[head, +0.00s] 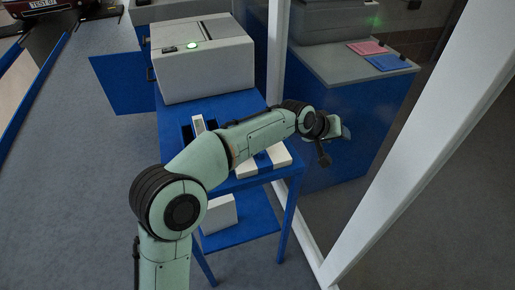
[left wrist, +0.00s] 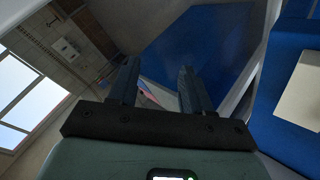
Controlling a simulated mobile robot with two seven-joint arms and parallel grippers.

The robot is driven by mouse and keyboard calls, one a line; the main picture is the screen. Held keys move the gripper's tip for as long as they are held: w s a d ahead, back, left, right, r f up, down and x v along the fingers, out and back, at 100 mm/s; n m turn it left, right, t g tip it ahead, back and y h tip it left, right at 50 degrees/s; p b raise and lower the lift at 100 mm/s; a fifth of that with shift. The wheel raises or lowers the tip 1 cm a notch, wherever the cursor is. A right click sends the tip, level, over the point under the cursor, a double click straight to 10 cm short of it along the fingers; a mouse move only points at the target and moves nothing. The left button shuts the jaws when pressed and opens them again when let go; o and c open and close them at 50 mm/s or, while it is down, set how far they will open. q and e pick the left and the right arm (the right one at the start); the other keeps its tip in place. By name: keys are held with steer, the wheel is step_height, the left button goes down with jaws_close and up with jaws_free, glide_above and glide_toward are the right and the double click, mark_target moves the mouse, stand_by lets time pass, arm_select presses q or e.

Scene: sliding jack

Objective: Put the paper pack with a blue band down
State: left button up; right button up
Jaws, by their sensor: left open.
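A white paper pack with a blue band (head: 262,160) lies on the blue table, partly hidden behind my left arm in the head view. My left gripper (head: 337,133) is past the table's right edge, in front of the blue cabinet and apart from the pack. In the left wrist view its two fingers (left wrist: 158,88) are spread, with nothing held between them. That view also shows a pale flat block (left wrist: 300,90) on a blue surface at the right; I cannot tell if it is the banded pack. My right gripper is in neither view.
A grey-white printer (head: 203,70) with a green light stands on the blue table (head: 272,174). A white box (head: 219,213) sits on the lower shelf. A white frame post (head: 400,150) rises at the right. A blue cabinet (head: 340,140) carries pink and blue pads (head: 386,62).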

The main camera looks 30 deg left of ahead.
arm_select(q)
steer(key=s+a+r+n+g+y+p, duration=0.1)
steer(key=s+a+r+n+g+y, duration=0.2)
steer(key=a, duration=0.6)
steer(key=s+a+r+n+g+y+p, duration=0.25)
steer(key=s+a+g+y, duration=0.2)
steer(key=a, duration=0.45)
steer(key=shift+n+t+h, duration=0.35)
steer(key=shift+t, duration=0.1)
steer(key=x, duration=0.2)
steer(key=b+x, duration=0.1)
steer(key=x, duration=0.2)
steer(key=s+b+x, duration=0.1)
steer(key=x, duration=0.1)
steer(key=shift+f, duration=0.5)
steer(key=shift+w+f, duration=0.15)
steer(key=shift+f, duration=0.3)
steer(key=x, duration=0.4)
steer(key=shift+f+b, duration=0.3)
steer(key=shift+b, duration=0.05)
steer(key=shift+a+f, duration=0.1)
steer(key=shift+f, duration=0.2)
steer(key=shift+r, duration=0.1)
jaws_close()
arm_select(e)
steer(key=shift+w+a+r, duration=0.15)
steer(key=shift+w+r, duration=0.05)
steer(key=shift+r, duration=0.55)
